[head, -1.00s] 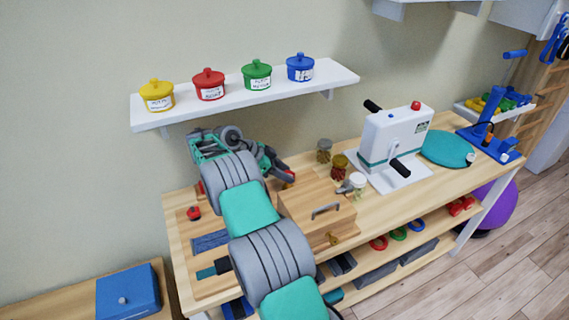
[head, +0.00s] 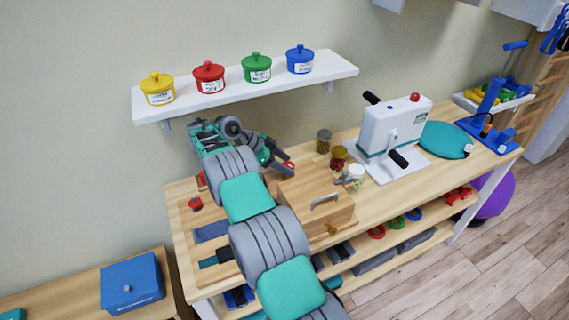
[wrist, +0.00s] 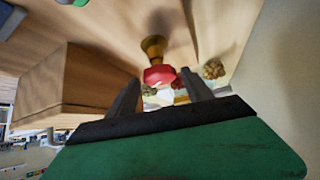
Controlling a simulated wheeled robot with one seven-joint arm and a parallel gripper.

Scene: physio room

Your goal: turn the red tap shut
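The red tap shows in the wrist view as a red handle (wrist: 160,75) on a brass-coloured body (wrist: 154,46). It sits ahead of and between the two dark fingers of my gripper (wrist: 160,95). The fingers are apart, and I cannot tell whether either one touches the handle. In the head view my gripper (head: 283,165) is above the bench behind the wooden box, with a bit of red at its tips. My arm and gripper hide most of the tap there.
A wooden box with a handle (head: 318,208) stands close in front of my gripper. Small jars (head: 338,157) and a white cranked machine (head: 393,130) stand to the right. A white shelf (head: 240,88) with several coloured pots hangs above. A red knob (head: 195,203) is at the left.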

